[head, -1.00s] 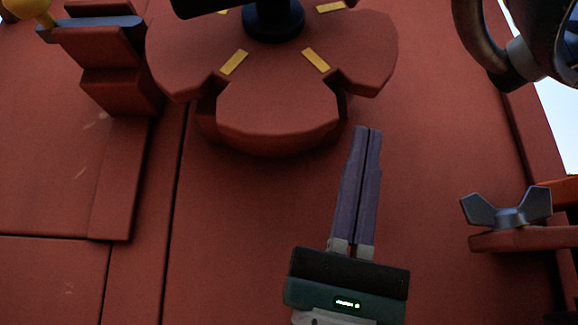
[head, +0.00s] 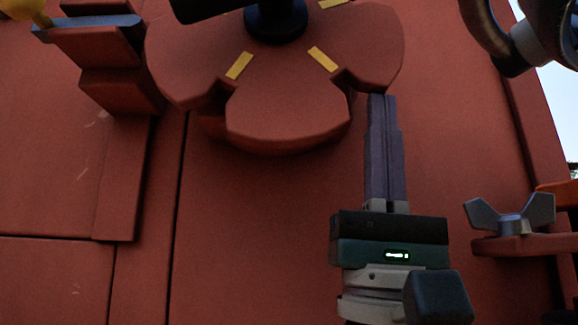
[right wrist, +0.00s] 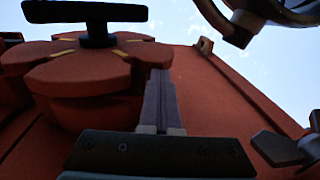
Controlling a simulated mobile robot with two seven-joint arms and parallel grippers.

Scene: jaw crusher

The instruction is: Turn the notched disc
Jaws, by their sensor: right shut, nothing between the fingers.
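The notched disc (head: 285,105) is red with yellow marks by its notches and stands out from the red panel at the top middle of the head view. A black handle on a black hub (head: 274,22) sits at its centre. The disc also shows at the upper left of the right wrist view (right wrist: 85,72). My right gripper (head: 382,97) is shut and empty, fingers pointing up. Its tips are just below the disc's right lobe in the head view; I cannot tell whether they touch it. In the right wrist view the fingertips (right wrist: 160,72) overlap the disc's right edge. My left gripper is not in view.
A grey wing nut (head: 511,214) sits on a red ledge at the right. A dark curved wheel (head: 525,35) is at the upper right. A yellow-knobbed lever (head: 25,8) is at the upper left. The red panel (head: 260,230) below the disc is clear.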

